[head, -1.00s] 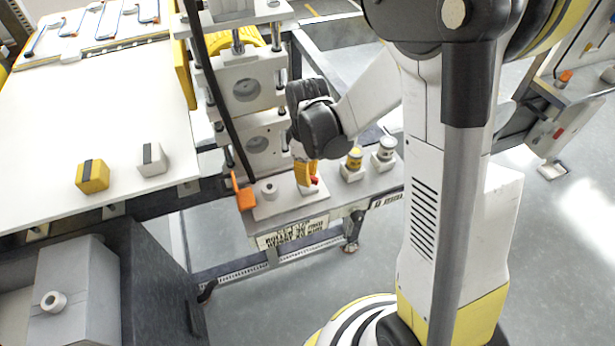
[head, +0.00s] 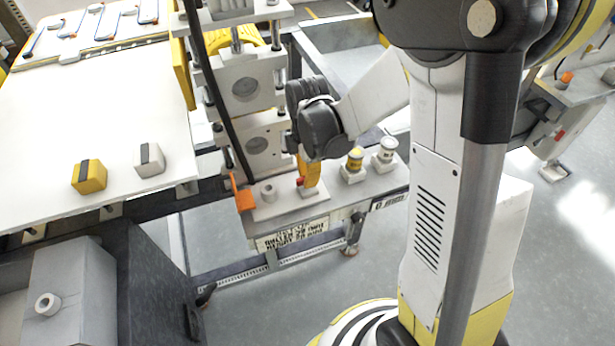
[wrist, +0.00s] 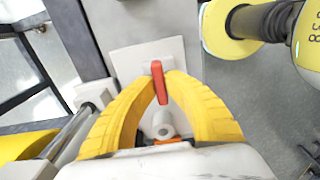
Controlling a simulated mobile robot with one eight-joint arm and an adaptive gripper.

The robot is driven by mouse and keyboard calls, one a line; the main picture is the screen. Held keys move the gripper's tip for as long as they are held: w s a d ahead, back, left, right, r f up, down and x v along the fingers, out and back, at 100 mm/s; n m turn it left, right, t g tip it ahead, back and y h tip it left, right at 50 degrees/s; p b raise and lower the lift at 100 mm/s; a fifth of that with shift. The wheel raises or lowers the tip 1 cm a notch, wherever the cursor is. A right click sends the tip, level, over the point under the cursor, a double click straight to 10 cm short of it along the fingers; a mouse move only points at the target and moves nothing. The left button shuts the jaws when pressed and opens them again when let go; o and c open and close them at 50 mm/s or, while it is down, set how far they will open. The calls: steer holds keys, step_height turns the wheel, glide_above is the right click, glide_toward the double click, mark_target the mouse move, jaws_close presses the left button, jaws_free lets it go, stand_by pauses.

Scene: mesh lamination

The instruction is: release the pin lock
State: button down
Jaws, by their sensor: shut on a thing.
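The pin lock appears as a red lever (wrist: 159,83) on a pale base plate. My gripper's yellow fingers close around it in the wrist view (wrist: 161,84). In the head view, my gripper (head: 307,180) points down onto the plate on the roller stand, and the red end (head: 300,182) shows at the left of the fingers. The fingers hide part of the lever's mount. A grey round knob (head: 268,190) stands to the left on the same plate, with an orange lever (head: 241,193) beyond it.
The roller press (head: 250,85) stands just behind and left of my gripper. A yellow-topped button (head: 355,158) and a grey-topped button (head: 387,149) sit to the right. A white table (head: 100,120) at left bears a yellow block (head: 89,176) and a white block (head: 149,159).

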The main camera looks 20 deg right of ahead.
stand_by(0.3)
steer(key=c, duration=1.4)
jaws_free()
steer(key=shift+c, duration=0.2)
step_height(320, 180, up, 12)
steer(key=shift+r, duration=0.1)
